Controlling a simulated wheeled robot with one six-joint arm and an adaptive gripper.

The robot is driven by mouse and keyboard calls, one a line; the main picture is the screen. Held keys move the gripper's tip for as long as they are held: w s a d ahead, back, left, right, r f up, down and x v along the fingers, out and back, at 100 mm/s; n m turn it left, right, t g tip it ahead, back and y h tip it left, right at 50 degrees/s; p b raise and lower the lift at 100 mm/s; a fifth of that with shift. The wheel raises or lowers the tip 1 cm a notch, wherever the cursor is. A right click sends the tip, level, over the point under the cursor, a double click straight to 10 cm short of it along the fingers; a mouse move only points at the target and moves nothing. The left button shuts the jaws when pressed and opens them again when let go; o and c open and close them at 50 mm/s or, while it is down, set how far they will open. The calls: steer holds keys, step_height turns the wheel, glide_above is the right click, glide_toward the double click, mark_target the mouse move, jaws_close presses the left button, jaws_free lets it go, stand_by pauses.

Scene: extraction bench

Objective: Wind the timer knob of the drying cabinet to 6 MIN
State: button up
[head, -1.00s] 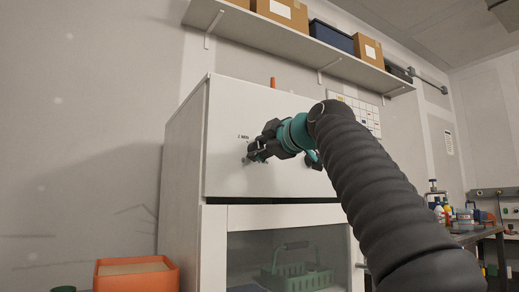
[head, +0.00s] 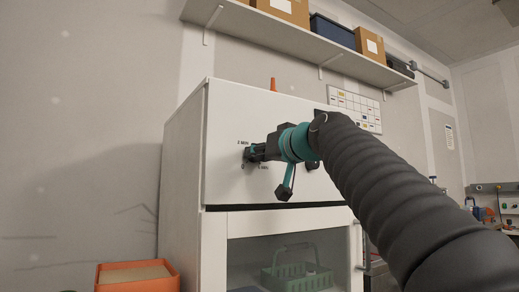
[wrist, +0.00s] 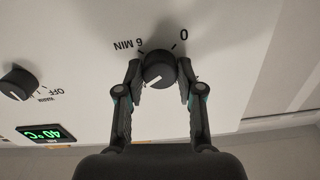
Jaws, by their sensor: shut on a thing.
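The timer knob (wrist: 158,70) is a round dark knob on the white front of the drying cabinet (head: 222,115). In the wrist view, which is upside down, the marks "6 MIN" (wrist: 128,44) and "0" (wrist: 184,34) stand above it. The knob's white pointer line is toward its lower left, away from both marks. My gripper (wrist: 159,72) is shut on the knob, one finger on each side. In the head view my gripper (head: 250,154) is against the panel and largely hides the knob; a MIN mark (head: 243,142) shows above it.
A second knob (wrist: 17,83) marked OFF and a green 40 °C display (wrist: 46,134) are nearby on the panel. Below are the glass door (head: 285,240) and a green basket (head: 297,277) behind it. An orange bin (head: 137,275) stands left; a shelf (head: 290,42) hangs above.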

steer(key=m+p, duration=0.3)
steer(key=m, duration=1.1)
steer(key=shift+f+m, duration=0.1)
steer(key=shift+m, duration=0.2)
steer(key=o, duration=1.2)
steer(key=shift+c, duration=0.2)
steer(key=b+v, duration=0.2)
steer(key=v, duration=0.6)
steer(key=shift+b, duration=0.35)
